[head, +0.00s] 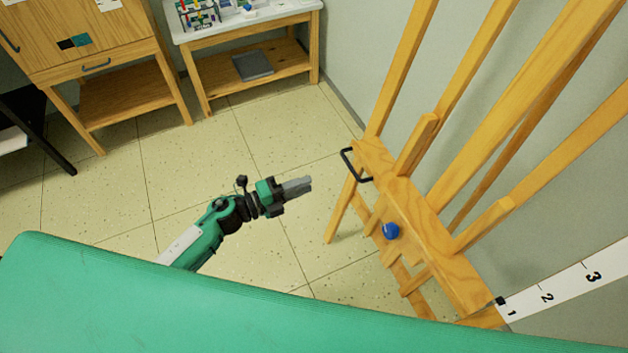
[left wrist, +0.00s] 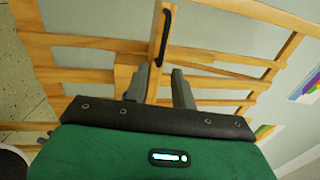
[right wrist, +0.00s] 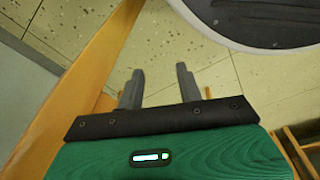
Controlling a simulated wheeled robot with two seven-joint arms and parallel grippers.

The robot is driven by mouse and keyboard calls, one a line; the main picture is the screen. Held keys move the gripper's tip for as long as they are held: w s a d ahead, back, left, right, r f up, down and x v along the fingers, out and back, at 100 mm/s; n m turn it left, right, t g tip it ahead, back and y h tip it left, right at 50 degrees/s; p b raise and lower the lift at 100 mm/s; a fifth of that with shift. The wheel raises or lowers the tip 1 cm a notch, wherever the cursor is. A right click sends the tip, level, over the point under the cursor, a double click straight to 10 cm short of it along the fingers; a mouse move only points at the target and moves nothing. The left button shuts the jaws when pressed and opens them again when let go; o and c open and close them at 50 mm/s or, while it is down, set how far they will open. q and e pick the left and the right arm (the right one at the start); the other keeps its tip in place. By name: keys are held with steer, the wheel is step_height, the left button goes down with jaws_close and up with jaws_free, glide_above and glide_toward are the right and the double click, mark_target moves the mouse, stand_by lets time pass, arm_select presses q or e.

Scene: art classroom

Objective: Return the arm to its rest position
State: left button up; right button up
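My left gripper (head: 297,186) is in the middle of the head view, in the air above the tiled floor, pointing right toward a wooden easel (head: 440,240). It is apart from the easel. In the left wrist view its two fingers (left wrist: 159,88) stand apart with nothing held, and the easel's wooden bars (left wrist: 100,45) are beyond them. My right gripper does not show in the head view. In the right wrist view its fingers (right wrist: 160,88) stand apart and empty over the floor, with a wooden bar (right wrist: 100,65) to their left.
The easel has a black handle (head: 350,165) and a blue knob (head: 391,231). A wooden cabinet (head: 90,50) and a white-topped table (head: 255,22) stand at the back. Free floor (head: 200,145) lies between them and my left arm. A grey wall (head: 365,50) is behind the easel.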

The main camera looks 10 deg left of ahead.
arm_select(q)
steer(key=shift+a, duration=0.1)
arm_select(e)
steer(key=shift+w+r, duration=0.15)
stand_by(0.3)
